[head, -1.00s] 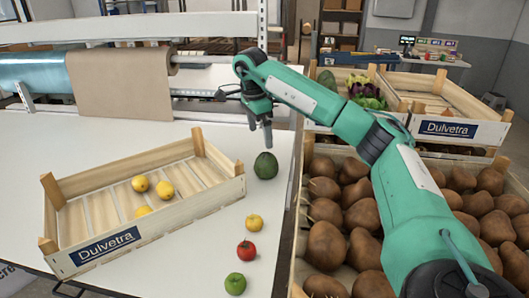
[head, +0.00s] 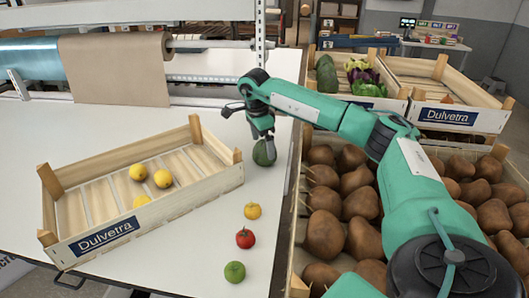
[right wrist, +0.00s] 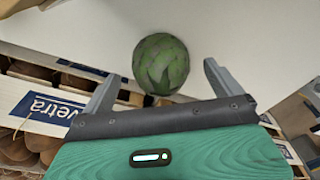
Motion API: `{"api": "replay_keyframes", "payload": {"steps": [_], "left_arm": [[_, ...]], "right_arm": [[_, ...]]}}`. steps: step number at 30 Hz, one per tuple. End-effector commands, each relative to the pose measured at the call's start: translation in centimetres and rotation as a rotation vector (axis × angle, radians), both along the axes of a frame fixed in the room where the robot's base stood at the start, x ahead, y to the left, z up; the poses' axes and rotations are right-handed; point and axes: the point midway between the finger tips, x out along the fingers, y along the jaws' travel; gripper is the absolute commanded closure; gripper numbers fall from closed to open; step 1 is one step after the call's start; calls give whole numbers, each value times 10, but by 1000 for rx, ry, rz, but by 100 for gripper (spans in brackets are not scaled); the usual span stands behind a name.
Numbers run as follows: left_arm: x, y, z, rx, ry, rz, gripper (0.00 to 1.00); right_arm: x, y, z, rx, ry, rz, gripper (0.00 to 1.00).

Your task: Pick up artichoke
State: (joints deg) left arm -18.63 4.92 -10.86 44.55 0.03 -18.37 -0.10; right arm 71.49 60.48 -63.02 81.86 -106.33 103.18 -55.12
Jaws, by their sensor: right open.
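The artichoke (head: 264,153) is a dark green, rounded thing on the white table, right of the wooden crate. In the right wrist view the scaly artichoke (right wrist: 161,64) lies ahead of and between the two finger tips. My right gripper (head: 263,138) is open at the artichoke in the head view and hides part of it. In the right wrist view the open right gripper (right wrist: 160,80) has one finger on each side, with no visible grip on the artichoke. My left gripper is not in view.
A wooden crate (head: 150,220) with several yellow fruits stands on the left. A yellow fruit (head: 252,211), a red tomato (head: 245,238) and a green tomato (head: 235,271) lie in front of the artichoke. Crates of brown produce (head: 330,235) stand right.

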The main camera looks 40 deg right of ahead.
Motion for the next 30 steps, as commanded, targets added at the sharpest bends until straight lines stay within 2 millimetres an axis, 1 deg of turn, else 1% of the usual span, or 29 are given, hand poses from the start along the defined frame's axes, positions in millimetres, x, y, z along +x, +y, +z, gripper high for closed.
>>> {"api": "replay_keyframes", "payload": {"steps": [2, 3, 6, 10, 15, 17, 21, 23, 24, 30], "left_arm": [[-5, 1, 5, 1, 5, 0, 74], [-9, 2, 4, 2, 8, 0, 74], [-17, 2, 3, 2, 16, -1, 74], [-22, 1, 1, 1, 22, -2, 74], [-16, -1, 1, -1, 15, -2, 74], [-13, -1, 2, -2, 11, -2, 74], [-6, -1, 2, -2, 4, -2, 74], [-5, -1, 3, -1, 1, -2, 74], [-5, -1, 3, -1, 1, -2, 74], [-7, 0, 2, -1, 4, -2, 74]], "right_arm": [[-2, -6, -10, -1, 5, -4, 4], [-2, -7, -17, -1, 4, -2, 4], [-2, -8, -29, 0, 3, -1, 4], [-2, -8, -34, 1, 2, -1, 4], [-2, -8, -35, 0, 1, -1, 4], [-2, -8, -34, 0, 1, -1, 16], [-2, -8, -34, 0, 1, 0, 43], [-2, -8, -34, 0, 1, 0, 55], [-2, -8, -34, 0, 0, -1, 58], [-2, -8, -33, 0, 0, -1, 59]]}}
